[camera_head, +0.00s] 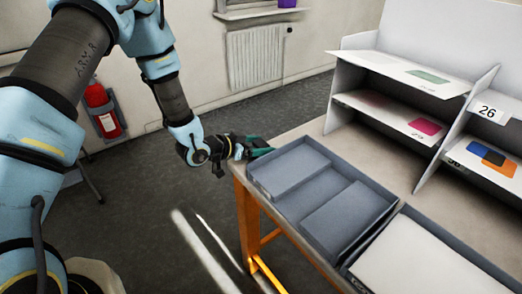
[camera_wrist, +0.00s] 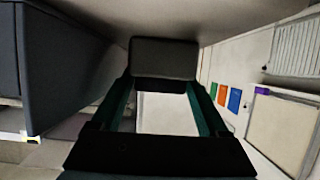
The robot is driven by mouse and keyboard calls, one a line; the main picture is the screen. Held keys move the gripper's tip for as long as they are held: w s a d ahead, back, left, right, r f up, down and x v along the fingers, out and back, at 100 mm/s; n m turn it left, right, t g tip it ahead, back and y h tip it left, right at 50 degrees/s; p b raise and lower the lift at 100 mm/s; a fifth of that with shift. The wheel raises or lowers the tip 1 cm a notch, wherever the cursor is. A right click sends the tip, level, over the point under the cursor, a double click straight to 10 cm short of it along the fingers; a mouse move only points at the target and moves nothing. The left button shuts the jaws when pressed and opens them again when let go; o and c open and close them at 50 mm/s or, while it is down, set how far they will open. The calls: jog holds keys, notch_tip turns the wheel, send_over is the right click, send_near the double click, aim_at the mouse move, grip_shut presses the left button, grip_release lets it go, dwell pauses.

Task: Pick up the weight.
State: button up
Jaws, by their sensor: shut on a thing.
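The weight, a dark grey block with rounded corners (camera_wrist: 164,58), sits between the tips of my gripper's green fingers in the wrist view. My gripper (camera_wrist: 163,88) is shut on it. In the head view my gripper (camera_head: 262,148) is at the near left corner of the blue-grey tray (camera_head: 257,178), by the table's edge. I cannot make out the weight in the head view. Whether it touches any surface below I cannot tell.
The tray has raised sections and stands on the table (camera_head: 300,133). A second tray with a white inside (camera_head: 425,262) is at the lower right. White shelves (camera_head: 390,105) with coloured cards stand behind. A radiator (camera_head: 255,55) and red extinguisher (camera_head: 100,108) are at the wall.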

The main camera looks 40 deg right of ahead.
grip_shut()
jog(key=shift+r, duration=0.1)
dwell(0.4)
